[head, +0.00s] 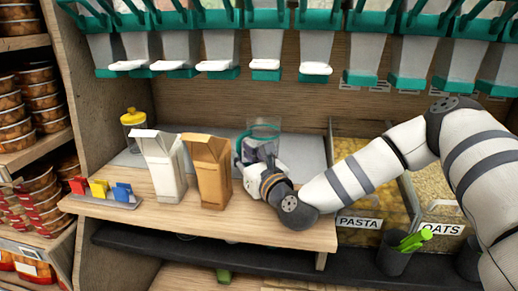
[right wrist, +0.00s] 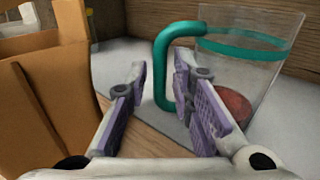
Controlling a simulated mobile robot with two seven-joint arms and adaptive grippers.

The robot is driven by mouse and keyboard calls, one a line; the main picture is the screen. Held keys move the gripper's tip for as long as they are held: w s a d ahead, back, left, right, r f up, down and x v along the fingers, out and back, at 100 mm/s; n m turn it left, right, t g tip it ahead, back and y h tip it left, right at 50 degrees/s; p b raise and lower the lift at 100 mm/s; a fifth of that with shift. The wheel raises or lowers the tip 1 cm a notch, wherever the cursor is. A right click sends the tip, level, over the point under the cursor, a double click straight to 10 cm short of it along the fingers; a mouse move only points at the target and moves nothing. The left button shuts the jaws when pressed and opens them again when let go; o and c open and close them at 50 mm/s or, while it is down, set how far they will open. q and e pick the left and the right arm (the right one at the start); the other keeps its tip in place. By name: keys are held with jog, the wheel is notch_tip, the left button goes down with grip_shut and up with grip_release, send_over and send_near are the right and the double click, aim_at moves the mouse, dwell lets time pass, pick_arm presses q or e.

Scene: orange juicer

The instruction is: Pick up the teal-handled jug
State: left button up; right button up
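The clear jug (head: 265,128) with a teal handle (head: 239,143) stands on the grey mat at the back of the wooden shelf. In the right wrist view the jug (right wrist: 255,65) has a teal band, a reddish patch inside low down, and its handle (right wrist: 162,75) faces left. My right gripper (right wrist: 160,85) is open, with purple-padded fingers on either side of the handle in the picture. I see no firm contact, and cannot tell how deep the handle sits between the fingers. In the head view my right gripper (head: 256,160) partly hides the jug. My left gripper is not in view.
A brown carton (head: 212,172) stands close left of my right gripper, with a white carton (head: 162,165) beside it. A yellow-lidded jar (head: 133,128) and a small tray (head: 105,199) are further left. Pasta and oats bins (head: 378,214) lie right; dispensers (head: 265,45) hang above.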

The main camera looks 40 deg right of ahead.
grip_shut()
